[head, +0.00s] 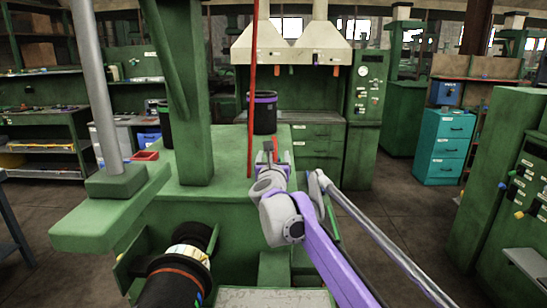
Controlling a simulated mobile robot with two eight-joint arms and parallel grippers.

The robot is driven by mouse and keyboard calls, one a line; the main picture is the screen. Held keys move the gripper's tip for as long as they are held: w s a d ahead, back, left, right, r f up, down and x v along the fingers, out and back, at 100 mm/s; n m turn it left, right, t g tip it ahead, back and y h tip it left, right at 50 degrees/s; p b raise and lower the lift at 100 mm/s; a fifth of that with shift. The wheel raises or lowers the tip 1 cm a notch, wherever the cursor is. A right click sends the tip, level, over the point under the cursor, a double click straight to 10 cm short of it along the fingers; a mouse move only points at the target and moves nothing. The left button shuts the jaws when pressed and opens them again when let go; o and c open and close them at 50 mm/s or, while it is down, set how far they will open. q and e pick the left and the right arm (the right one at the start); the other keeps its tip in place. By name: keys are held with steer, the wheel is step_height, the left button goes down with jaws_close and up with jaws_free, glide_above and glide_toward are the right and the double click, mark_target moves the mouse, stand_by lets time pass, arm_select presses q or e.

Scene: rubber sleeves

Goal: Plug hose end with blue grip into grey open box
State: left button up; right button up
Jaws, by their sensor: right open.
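My right gripper (272,150) is at the end of my grey and purple arm, over the green machine top (225,185). It is open, with nothing seen between its fingers. It is small in view and partly hidden by its own wrist. No hose end with a blue grip and no grey open box can be made out for certain. My left gripper is not in view.
A black sleeve with a purple band (264,117) stands behind my right gripper. A thin red upright rod (251,90) is close to the gripper's left. A black cylinder with a red band (172,286) is at lower left. A green column (184,90) rises left.

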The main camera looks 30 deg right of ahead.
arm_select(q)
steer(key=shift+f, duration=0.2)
arm_select(e)
steer(key=v, duration=1)
steer(key=shift+s, duration=0.3)
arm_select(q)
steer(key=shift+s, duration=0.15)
arm_select(e)
steer(key=shift+a, duration=0.15)
